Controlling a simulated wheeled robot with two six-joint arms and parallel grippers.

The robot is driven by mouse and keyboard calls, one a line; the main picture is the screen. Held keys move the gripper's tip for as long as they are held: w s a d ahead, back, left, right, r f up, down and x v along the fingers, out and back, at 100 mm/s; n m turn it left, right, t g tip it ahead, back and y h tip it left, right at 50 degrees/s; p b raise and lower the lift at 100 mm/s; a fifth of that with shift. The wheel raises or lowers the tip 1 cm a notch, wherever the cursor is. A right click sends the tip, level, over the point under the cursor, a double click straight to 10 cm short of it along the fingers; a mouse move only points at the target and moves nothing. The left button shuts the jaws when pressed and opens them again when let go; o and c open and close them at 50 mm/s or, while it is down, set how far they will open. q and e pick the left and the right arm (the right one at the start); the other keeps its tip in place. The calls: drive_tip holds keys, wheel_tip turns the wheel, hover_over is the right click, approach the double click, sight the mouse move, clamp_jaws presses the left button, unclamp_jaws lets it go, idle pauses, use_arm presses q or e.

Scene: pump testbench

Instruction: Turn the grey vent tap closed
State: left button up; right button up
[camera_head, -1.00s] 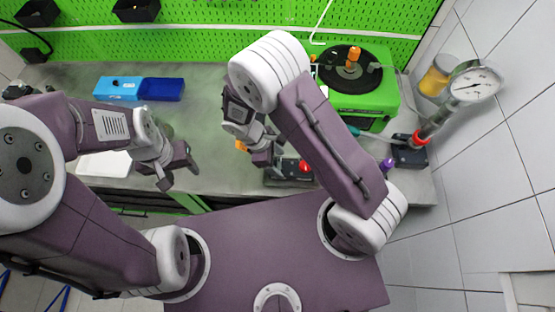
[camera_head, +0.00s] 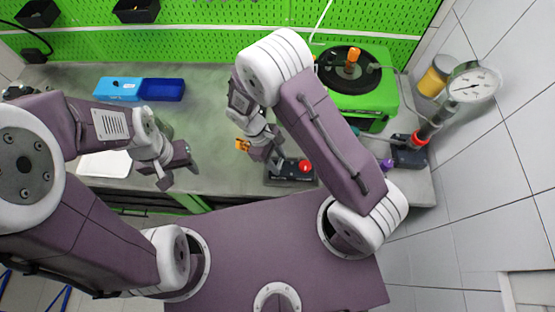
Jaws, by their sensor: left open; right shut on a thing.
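I cannot pick out the grey vent tap in the head view; my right gripper and forearm cover part of the bench. My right gripper (camera_head: 266,157) is low over the bench, just left of a dark block with a red button (camera_head: 304,166). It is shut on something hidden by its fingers. A small orange piece (camera_head: 242,145) shows at the gripper's left side; I cannot tell whether they touch. My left gripper (camera_head: 172,172) is open and empty over the bench's front left part.
A green machine (camera_head: 379,107) with a round black top and orange knob stands at the back right. A pressure gauge (camera_head: 474,84) stands right of it. A blue tray (camera_head: 162,89) lies at the back left. The bench between tray and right arm is clear.

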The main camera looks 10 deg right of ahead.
drive_tip(key=m+g+y, duration=0.1)
drive_tip(key=m, duration=0.2)
drive_tip(key=shift+w+d+m, duration=0.1)
drive_tip(key=shift+w+m, duration=0.05)
drive_tip(key=shift+m, duration=0.25)
drive_tip(key=m+y, duration=0.1)
drive_tip(key=m, duration=0.2)
drive_tip(key=shift+d+m+g, duration=0.1)
drive_tip(key=shift+m+g, duration=0.2)
drive_tip(key=m+y, duration=0.1)
drive_tip(key=m, duration=0.2)
drive_tip(key=m+y, duration=0.2)
drive_tip(key=m, duration=0.1)
drive_tip(key=shift+d+m+p, duration=0.15)
drive_tip(key=shift+m+p, duration=0.15)
drive_tip(key=shift+p, duration=0.1)
drive_tip(key=o, duration=1.4)
drive_tip(key=b+v, duration=0.2)
drive_tip(key=v, duration=0.7)
drive_tip(key=shift+w, duration=0.1)
